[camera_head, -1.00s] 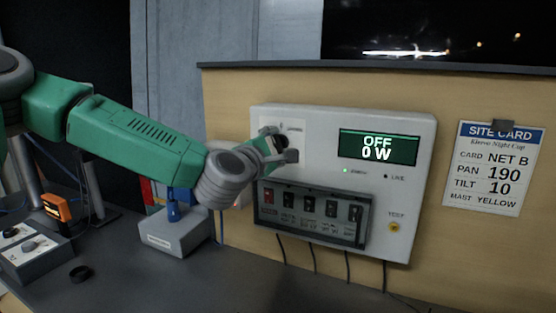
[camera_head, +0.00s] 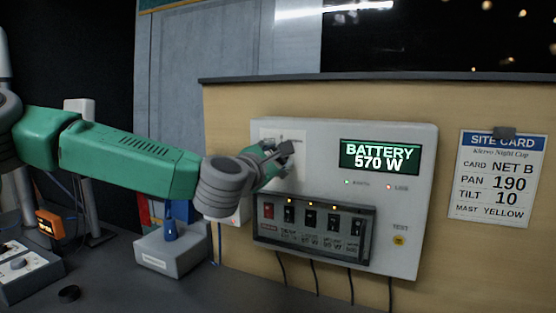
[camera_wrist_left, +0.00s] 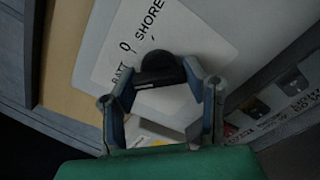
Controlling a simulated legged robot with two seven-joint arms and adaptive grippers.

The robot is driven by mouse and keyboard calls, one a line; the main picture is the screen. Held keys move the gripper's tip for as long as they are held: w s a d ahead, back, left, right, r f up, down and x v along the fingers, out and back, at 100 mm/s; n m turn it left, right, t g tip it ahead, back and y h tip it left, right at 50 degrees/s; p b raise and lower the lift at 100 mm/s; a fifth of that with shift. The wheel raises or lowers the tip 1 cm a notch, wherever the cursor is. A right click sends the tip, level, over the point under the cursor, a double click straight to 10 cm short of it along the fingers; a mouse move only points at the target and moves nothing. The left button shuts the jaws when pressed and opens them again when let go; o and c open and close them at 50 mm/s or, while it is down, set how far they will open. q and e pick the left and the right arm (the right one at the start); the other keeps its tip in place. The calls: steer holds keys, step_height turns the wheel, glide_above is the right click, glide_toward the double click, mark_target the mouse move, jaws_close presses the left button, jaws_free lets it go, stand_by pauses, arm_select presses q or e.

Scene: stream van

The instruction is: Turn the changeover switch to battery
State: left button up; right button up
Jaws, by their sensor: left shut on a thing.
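The changeover switch is a black rotary knob (camera_wrist_left: 158,70) on a white label plate (camera_wrist_left: 120,45) marked BATT, 0 and SHORE, seen in the left wrist view. My left gripper (camera_wrist_left: 160,95) is shut on the knob, with a finger on each side of it. In the head view the left gripper (camera_head: 280,158) is at the upper left of the white power panel (camera_head: 320,140) and hides most of the knob. The panel's display (camera_head: 380,158) reads BATTERY 570 W. My right gripper does not show.
Below the knob is a row of breaker switches (camera_head: 312,222) with small lights lit above several of them. A yellow TEST button (camera_head: 399,240) is at lower right. A grey box with a blue lever (camera_head: 171,245) stands on the desk, left of the panel.

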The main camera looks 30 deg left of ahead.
arm_select(q)
steer(key=shift+f, duration=0.55)
steer(key=o, duration=1.2)
steer(key=shift+a+r, duration=0.15)
steer(key=shift+r, duration=0.1)
steer(key=s, duration=1.2)
steer(key=shift+d, duration=0.25)
